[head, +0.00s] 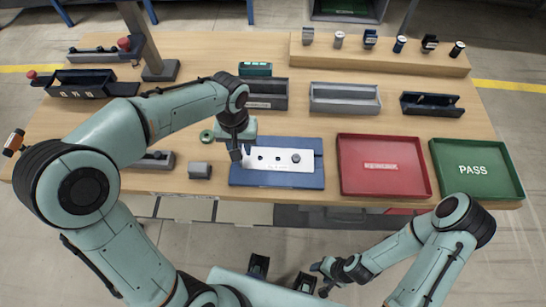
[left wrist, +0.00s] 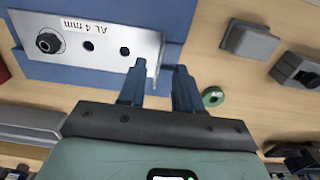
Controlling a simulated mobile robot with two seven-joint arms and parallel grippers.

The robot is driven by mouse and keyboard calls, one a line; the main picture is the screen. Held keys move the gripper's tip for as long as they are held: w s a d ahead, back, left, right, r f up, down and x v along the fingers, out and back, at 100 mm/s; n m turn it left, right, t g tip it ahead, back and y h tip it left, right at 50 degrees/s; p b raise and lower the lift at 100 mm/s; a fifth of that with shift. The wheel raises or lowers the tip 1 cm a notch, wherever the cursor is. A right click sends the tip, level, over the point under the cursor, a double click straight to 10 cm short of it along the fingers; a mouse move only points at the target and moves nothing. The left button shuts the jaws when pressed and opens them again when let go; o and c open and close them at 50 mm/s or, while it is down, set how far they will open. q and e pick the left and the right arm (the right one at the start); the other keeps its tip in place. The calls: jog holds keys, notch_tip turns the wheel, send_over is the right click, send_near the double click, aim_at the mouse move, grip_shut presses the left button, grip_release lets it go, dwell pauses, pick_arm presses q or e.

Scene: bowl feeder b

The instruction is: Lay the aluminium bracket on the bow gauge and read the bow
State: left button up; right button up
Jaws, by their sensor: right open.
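The aluminium bracket (head: 272,168) is a pale plate with holes and a dark round fitting, lying flat on a blue block (head: 317,176). My right gripper (head: 318,272) is open and empty off the table's front edge. I cannot tell which item is the bow gauge.
A red tray (head: 383,192) and a green PASS tray (head: 487,193) stand to the right. Grey and dark bins (head: 345,98) line the back. A grey block (head: 200,170) and a green ring (head: 207,135) lie left of the blue block. A dark device (head: 80,83) stands far left.

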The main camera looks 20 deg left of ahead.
pick_arm(q)
jog(key=shift+w+f, duration=0.1)
jog(key=shift+f, duration=1.4)
grip_shut()
jog(key=shift+r, duration=0.15)
